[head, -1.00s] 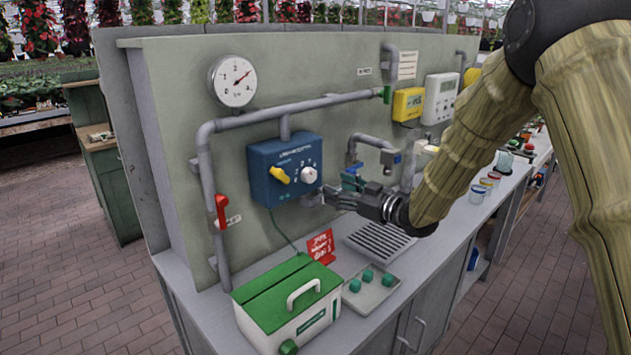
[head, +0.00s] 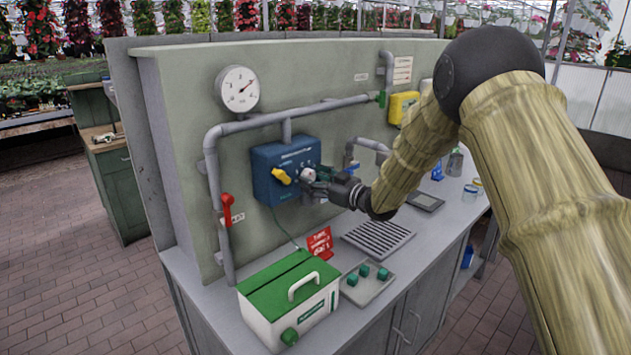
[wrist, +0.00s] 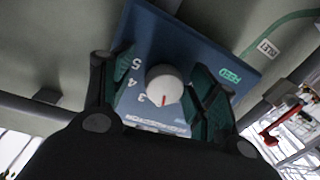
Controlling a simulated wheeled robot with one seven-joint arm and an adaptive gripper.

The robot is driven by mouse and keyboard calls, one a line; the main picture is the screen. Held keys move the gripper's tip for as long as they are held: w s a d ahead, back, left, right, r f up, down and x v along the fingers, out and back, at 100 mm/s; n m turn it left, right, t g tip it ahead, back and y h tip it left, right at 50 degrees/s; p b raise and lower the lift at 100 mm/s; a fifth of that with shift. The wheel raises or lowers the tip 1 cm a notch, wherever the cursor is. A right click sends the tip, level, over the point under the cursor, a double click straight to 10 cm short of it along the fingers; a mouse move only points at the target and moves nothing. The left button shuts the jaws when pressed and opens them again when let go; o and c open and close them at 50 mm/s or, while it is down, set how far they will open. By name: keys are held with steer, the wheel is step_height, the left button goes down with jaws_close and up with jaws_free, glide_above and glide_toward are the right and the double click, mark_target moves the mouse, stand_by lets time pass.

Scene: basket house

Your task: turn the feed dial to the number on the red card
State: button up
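The white feed dial (head: 308,174) is on the front of the blue box (head: 268,188) on the panel, beside a yellow lever (head: 281,176). In the wrist view the dial (wrist: 164,84) has a red mark pointing down the picture, near the 3; 4 and 5 lie to its left. My gripper (wrist: 163,72) is open, with one dark green finger on each side of the dial; I cannot tell whether they touch it. In the head view my gripper (head: 322,185) partly covers the dial. The red card (head: 320,242) stands on the counter; its number is too small to read surely.
A green-lidded box (head: 290,290) and a tray with green knobs (head: 367,284) stand on the counter below. A red-handled valve (head: 227,205), grey pipes and a pressure gauge (head: 237,89) surround the blue box. A grille (head: 378,236) lies right of the card.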

steer(key=s+r, duration=0.2)
steer(key=shift+s+d, duration=0.15)
steer(key=shift+s, duration=0.2)
steer(key=c, duration=1)
steer(key=shift+s+d+r, duration=0.1)
steer(key=shift+s+r, duration=0.05)
steer(key=shift+s, duration=0.05)
jaws_close()
steer(key=shift+w+f, duration=0.55)
steer(key=shift+w, duration=0.05)
steer(key=shift+o, duration=1.9)
jaws_free()
steer(key=o, duration=0.6)
steer(key=shift+a+f, duration=0.1)
steer(key=shift+a, duration=0.15)
steer(key=shift+w+a+f, duration=0.1)
steer(key=shift+w+a, duration=0.1)
steer(key=shift+w, duration=0.05)
steer(key=shift+s+d, duration=0.15)
steer(key=shift+d, duration=0.35)
glide_toward(309, 175)
steer(key=s+d, duration=0.2)
steer(key=d, duration=0.2)
steer(key=shift+w+a+f, duration=0.1)
steer(key=shift+a+f, duration=0.1)
steer(key=shift+f, duration=0.25)
steer(key=shift+a, duration=0.1)
